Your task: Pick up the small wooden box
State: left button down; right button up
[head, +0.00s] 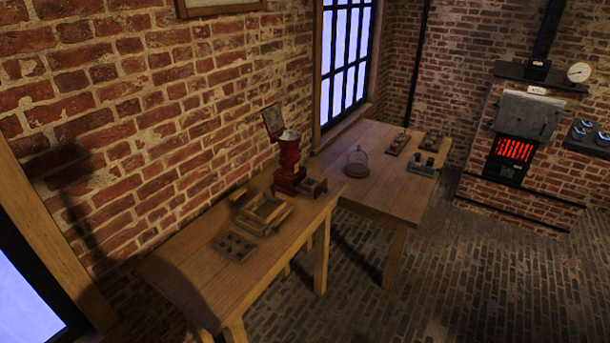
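A small wooden box (256,224), open-topped or frame-like, sits on the near wooden table (190,268) against the brick wall. A small darker wooden piece stands at its left back corner; I cannot tell whether it is part of the box. A second small box-like piece (314,188) lies beside the red machine (289,165) at the table's far end. Neither of my grippers shows in the head view.
A dark plate with round holes (235,246) lies just in front of the box. A lit furnace (513,148) stands at the back right. The brick floor (480,270) at right is clear.

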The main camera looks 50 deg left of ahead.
aim_at(308, 184)
jog(key=u, duration=0.55)
jog(key=i, duration=1.6)
jog(key=u, duration=1.7)
jog(key=i, duration=0.85)
jog(key=u, duration=0.75)
